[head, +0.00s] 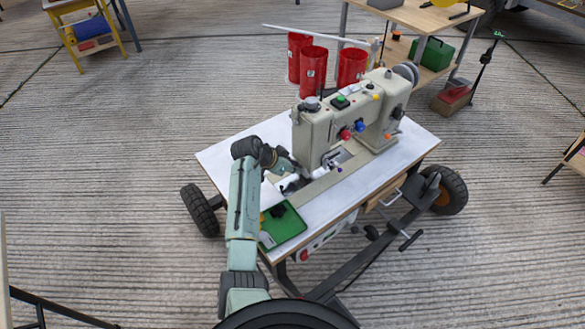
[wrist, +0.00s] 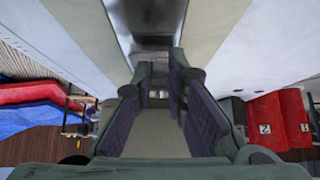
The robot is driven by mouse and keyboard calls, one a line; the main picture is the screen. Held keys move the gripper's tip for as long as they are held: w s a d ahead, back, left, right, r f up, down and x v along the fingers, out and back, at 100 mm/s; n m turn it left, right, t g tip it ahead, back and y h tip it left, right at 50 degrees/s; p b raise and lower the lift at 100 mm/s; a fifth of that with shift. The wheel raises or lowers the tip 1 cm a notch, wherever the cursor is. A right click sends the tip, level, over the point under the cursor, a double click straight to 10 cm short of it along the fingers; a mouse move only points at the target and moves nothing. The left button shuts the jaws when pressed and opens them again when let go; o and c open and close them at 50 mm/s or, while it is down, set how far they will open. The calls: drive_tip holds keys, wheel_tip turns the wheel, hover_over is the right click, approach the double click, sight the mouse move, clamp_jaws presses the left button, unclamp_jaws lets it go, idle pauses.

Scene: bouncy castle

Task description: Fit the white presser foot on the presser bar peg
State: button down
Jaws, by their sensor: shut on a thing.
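The beige sewing machine (head: 318,132) stands on a white-topped wheeled table (head: 228,158). My gripper (head: 300,178) is low beside the left end of the machine, close to its needle end. In the wrist view my gripper's dark-padded fingers (wrist: 160,80) reach forward and are shut on a small pale thing (wrist: 158,94), apparently the white presser foot. Its outline is mostly hidden between the fingertips. The presser bar peg cannot be made out in either view, so I cannot tell whether the foot touches it. A shiny metal plate (wrist: 153,30) lies just beyond the fingertips.
A green tray (head: 286,232) with a dark item sits at the table's near left corner. Red cylinders (head: 313,70) stand behind the machine. Coloured knobs (head: 345,134) stick out of its near side. The tabletop's right part is clear.

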drive_tip(key=shift+s+r, duration=0.15)
drive_tip(key=shift+r, duration=0.05)
drive_tip(key=shift+s+a, duration=0.1)
drive_tip(key=shift+s+a+p, duration=0.35)
drive_tip(key=shift+s+a, duration=0.15)
drive_tip(key=shift+a, duration=0.3)
drive_tip(key=shift+a+f, duration=0.1)
idle(0.9)
drive_tip(key=shift+w+d+b, duration=0.25)
drive_tip(key=shift+w+d, duration=0.15)
drive_tip(key=shift+d, duration=0.2)
drive_tip(key=shift+w+d+b, duration=0.2)
drive_tip(key=shift+w+d, duration=0.15)
drive_tip(key=shift+d, duration=0.2)
idle(1.6)
drive_tip(key=shift+s+a, duration=0.1)
drive_tip(key=shift+a, duration=0.05)
drive_tip(key=shift+s+a+p, duration=0.4)
drive_tip(key=shift+s+a, duration=0.15)
drive_tip(key=shift+a, duration=0.3)
drive_tip(key=shift+s+a, duration=0.1)
drive_tip(key=shift+a, duration=0.1)
idle(0.8)
